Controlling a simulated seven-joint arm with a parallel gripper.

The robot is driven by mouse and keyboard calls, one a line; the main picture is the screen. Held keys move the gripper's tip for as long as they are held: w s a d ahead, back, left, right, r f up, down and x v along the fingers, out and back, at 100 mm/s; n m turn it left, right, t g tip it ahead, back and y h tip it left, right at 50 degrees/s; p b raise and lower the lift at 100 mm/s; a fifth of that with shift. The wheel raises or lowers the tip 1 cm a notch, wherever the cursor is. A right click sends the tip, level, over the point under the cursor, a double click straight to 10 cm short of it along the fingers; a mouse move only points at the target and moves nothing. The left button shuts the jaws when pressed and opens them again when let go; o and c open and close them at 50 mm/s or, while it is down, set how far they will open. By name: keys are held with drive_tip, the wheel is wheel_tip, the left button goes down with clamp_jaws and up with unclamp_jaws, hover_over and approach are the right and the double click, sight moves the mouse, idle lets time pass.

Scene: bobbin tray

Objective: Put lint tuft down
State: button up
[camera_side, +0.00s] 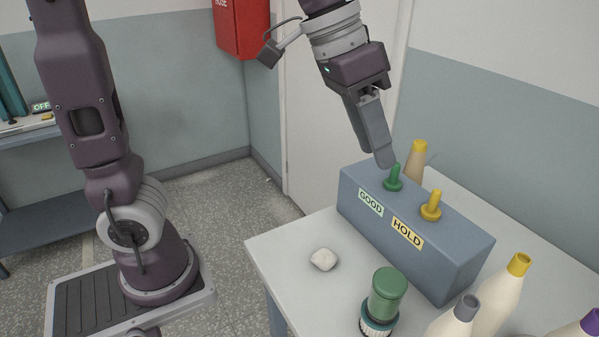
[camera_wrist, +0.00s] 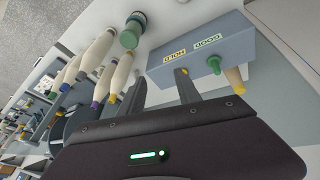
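The lint tuft (camera_side: 323,259) is a small white lump lying on the pale table near its left front edge, left of the grey box. I cannot make it out in the wrist view. My gripper (camera_side: 383,160) is above the back left end of the box, close over the green peg (camera_side: 393,178), well away from the tuft. In the wrist view, my gripper (camera_wrist: 161,80) has its two fingers apart with nothing between them. Whether a finger touches the green peg is unclear.
The grey box (camera_side: 440,262) has GOOD and HOLD labels and a yellow peg (camera_side: 431,206). Several cream cones stand at the right, and one yellow-topped cone (camera_side: 416,158) behind the box. The table (camera_side: 290,262) is clear around the tuft.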

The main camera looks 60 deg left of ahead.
drive_tip(key=s+a+f+n+t+y, duration=0.1)
drive_tip(key=s+a, duration=0.3)
drive_tip(key=s, duration=0.4)
drive_tip(key=s+a+f+n+t+y, duration=0.1)
drive_tip(key=s+a+f, duration=0.3)
drive_tip(key=s, duration=0.4)
drive_tip(key=shift+s+n+y, duration=0.15)
drive_tip(key=shift+n+y, duration=0.35)
drive_tip(key=shift+n, duration=0.3)
